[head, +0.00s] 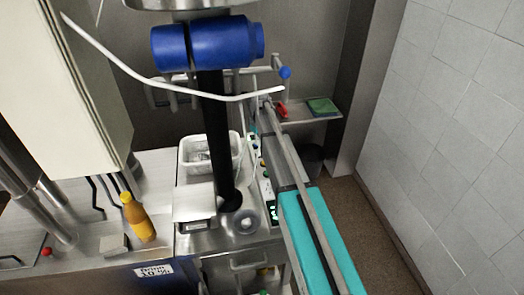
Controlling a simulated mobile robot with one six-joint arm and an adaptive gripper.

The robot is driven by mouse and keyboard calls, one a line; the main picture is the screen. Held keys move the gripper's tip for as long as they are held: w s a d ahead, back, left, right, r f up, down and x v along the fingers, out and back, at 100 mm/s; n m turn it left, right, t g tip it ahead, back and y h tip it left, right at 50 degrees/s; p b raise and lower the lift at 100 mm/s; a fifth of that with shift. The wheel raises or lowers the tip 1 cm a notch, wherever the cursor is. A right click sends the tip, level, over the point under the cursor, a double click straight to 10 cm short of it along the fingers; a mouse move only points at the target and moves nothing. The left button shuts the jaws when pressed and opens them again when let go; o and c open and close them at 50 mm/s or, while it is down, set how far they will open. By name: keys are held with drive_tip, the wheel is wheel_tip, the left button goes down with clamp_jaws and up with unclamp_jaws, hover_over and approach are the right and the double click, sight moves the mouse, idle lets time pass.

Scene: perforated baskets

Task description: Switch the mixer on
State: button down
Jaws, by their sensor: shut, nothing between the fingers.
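I cannot make out my gripper in the head view. No thing in view can be told for sure as the mixer. A narrow control panel (267,188) with several small buttons and a green-lit display (273,212) runs along the steel worktop, left of a teal-topped beam. The buttons are too small to read, and I cannot tell which machine they belong to. A large blue cylinder and a black upright tube cover part of the view in front of the worktop.
A white perforated basket (192,152) stands behind a pale flat plate (194,203). An orange-yellow bottle (138,218) stands left on the steel counter (160,172). The teal-topped beam (318,245) extends toward the front right. Bare floor (370,225) lies between it and the tiled wall.

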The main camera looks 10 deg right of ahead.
drive_tip(key=shift+r+p, duration=0.7)
drive_tip(key=shift+r, duration=0.2)
drive_tip(key=s+f+m+b, duration=0.2)
drive_tip(key=s, duration=0.7)
drive_tip(key=s+f+m+b, duration=0.2)
drive_tip(key=s, duration=0.8)
drive_tip(key=s+f+m+b, duration=0.2)
drive_tip(key=s, duration=0.8)
drive_tip(key=shift+s+d+f, duration=0.1)
